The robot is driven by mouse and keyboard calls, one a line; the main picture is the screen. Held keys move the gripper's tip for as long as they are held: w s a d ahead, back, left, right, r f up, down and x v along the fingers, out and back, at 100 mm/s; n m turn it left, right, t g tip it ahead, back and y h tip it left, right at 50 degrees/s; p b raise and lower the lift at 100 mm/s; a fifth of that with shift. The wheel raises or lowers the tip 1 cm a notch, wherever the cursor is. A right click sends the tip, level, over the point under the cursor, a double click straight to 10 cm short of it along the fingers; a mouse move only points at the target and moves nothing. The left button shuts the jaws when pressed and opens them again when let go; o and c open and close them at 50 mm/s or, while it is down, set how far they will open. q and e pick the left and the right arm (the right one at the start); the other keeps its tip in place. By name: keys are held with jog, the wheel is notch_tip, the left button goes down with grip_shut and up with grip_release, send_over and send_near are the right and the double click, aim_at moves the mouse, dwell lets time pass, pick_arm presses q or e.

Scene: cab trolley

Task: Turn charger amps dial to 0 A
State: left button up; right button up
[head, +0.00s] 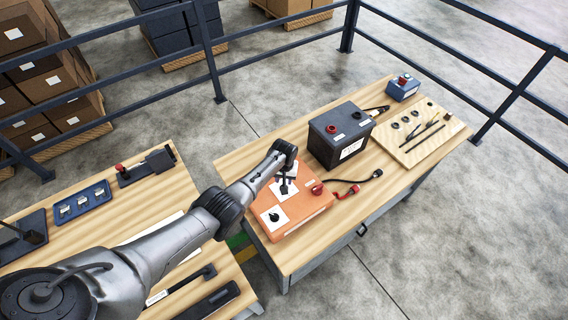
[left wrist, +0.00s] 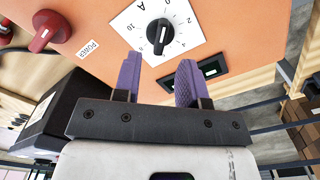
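The orange charger (head: 305,212) lies on the wooden bench top. In the left wrist view its amps dial (left wrist: 160,32) is a black knob on a white plate marked A, with 0, 2, 4 and 10 readable. The knob's pale mark points down, past the 4. My left gripper (left wrist: 157,68) is open, its two purple fingers apart and empty, just below the dial in that view and not around the knob. In the head view my left gripper (head: 286,184) is over the charger's far dial plate and partly hides it. My right gripper is not in view.
A red POWER knob (left wrist: 46,30) and a dark display window (left wrist: 210,68) flank the dial. The charger's other black knob (head: 275,216) is nearer the front. A black battery (head: 340,135) stands behind, with cables (head: 350,190) beside the charger.

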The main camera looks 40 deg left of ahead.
pick_arm(q)
notch_tip(320, 180, up, 9)
jog(key=p, duration=0.1)
dwell(0.3)
dwell(0.5)
